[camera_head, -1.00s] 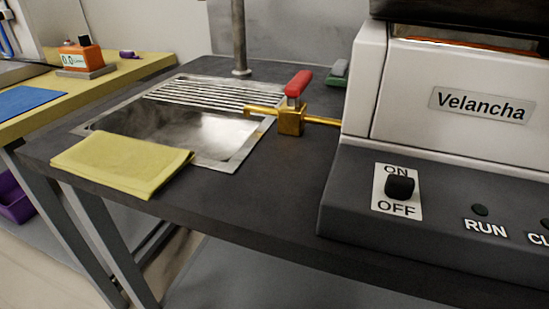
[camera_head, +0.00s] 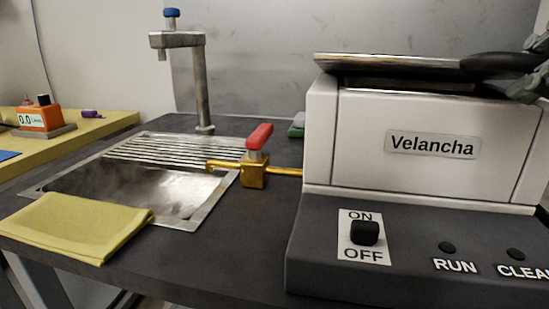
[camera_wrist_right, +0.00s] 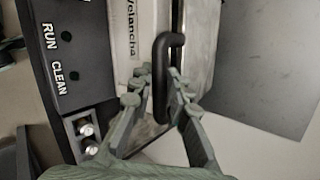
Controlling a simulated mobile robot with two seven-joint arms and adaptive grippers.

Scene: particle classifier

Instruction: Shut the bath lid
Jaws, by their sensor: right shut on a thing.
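The white bath machine (camera_head: 420,130), labelled Velancha, stands at the right of the head view. Its metal bath lid (camera_head: 390,64) lies nearly flat over the top, with a thin dark gap below its front edge; I cannot tell whether it is fully seated. The lid's black handle (camera_head: 490,63) sticks out at the front right and also shows in the right wrist view (camera_wrist_right: 160,90). My right gripper (camera_head: 520,80) is at the handle, partly cut off by the frame edge. In the right wrist view its fingers (camera_wrist_right: 158,88) are shut around the handle. My left gripper is out of view.
An ON/OFF knob (camera_head: 365,232) is on the machine's front panel. A brass valve with a red handle (camera_head: 255,155) projects left of it. A sink (camera_head: 140,190) with a tap (camera_head: 200,85) and a yellow cloth (camera_head: 75,227) are at the left.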

